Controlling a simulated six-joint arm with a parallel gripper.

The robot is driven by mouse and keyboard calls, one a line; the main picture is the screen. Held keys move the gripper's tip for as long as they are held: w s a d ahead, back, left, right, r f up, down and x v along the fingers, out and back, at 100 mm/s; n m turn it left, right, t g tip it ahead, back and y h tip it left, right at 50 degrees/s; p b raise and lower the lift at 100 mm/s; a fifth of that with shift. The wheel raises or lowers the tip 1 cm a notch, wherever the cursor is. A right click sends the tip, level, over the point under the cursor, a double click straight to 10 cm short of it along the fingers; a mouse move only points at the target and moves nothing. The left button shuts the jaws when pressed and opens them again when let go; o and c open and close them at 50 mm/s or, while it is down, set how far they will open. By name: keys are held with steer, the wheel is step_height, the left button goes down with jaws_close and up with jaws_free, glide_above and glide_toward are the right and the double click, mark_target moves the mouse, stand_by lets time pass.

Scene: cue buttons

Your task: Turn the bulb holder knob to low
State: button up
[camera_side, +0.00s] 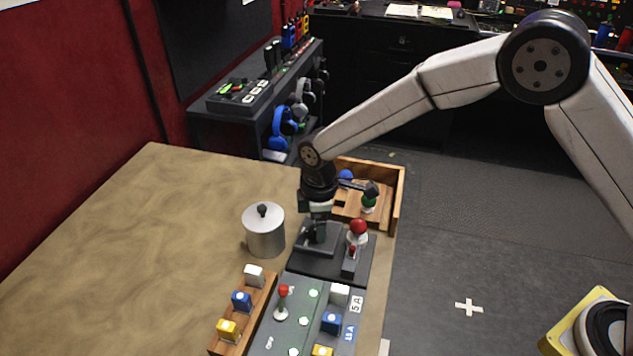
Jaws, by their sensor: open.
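A dark bulb holder (352,268) stands near the right edge of the table, and a red bulb (358,228) with a white lower part stands upright at its right side. My gripper (316,236) points down over the left part of the dark unit, just left of the red bulb. It is open. The fingertips are small and dark against the dark unit, so I cannot tell whether they touch anything. I cannot make out the knob or its setting clearly.
A wooden tray (398,190) behind holds a green bulb (368,203) and a blue bulb (345,176). A metal pot (265,235) stands left of my gripper. A grey panel (270,330) with a red-tipped lever (282,300) and a wooden block rack (258,307) are in front. The table's left is clear.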

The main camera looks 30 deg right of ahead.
steer(key=shift+f, duration=0.35)
jaws_close()
steer(key=shift+m, duration=0.4)
steer(key=m, duration=1.1)
stand_by(0.5)
